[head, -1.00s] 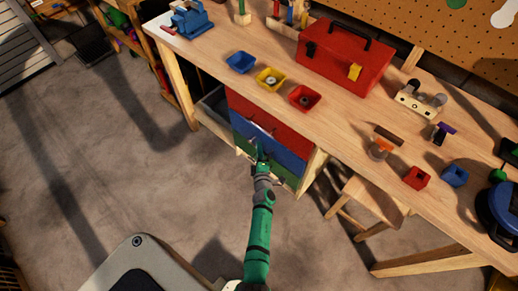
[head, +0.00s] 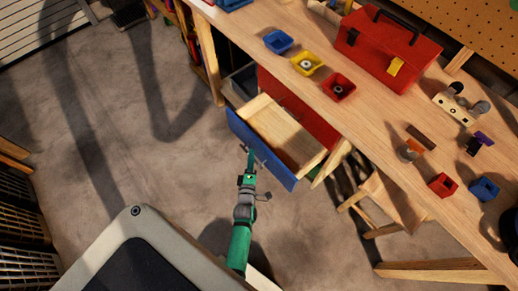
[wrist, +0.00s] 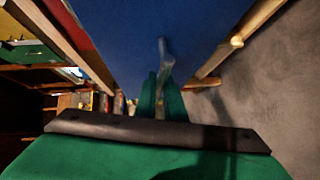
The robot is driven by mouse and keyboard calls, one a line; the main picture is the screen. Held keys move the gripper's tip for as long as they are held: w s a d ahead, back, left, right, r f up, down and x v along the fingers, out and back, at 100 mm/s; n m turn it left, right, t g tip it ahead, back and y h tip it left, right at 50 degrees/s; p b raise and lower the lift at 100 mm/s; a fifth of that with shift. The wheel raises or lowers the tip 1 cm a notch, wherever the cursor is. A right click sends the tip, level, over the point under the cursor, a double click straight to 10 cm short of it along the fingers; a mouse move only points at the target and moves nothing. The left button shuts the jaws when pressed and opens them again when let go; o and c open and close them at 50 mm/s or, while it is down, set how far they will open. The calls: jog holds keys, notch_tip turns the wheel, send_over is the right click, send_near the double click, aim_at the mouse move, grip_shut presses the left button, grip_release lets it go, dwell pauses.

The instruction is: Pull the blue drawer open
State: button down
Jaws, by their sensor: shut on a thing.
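The blue drawer (head: 262,150) is pulled well out from under the workbench, and its bare wooden inside shows in the head view. Its blue front also fills the top of the wrist view (wrist: 135,25). My green gripper (head: 250,160) is at the middle of the drawer front, shut on the drawer's metal handle (wrist: 163,55). In the wrist view the green fingers (wrist: 159,95) close around the lower part of the handle. The rest of the handle is partly hidden by the fingers.
The workbench (head: 375,120) holds small bins and a red toolbox (head: 388,45). A wooden stool (head: 390,205) stands to the right. Concrete floor (head: 150,150) at the left is clear.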

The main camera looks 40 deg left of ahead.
jog(key=shift+s+a, duration=0.2)
jog(key=shift+s, duration=0.5)
jog(key=shift+s+a, duration=0.15)
jog(key=shift+s, duration=0.5)
jog(key=c, duration=2.1)
grip_release()
jog(key=v, duration=1)
jog(key=shift+s+d, duration=0.25)
jog(key=shift+s, duration=0.05)
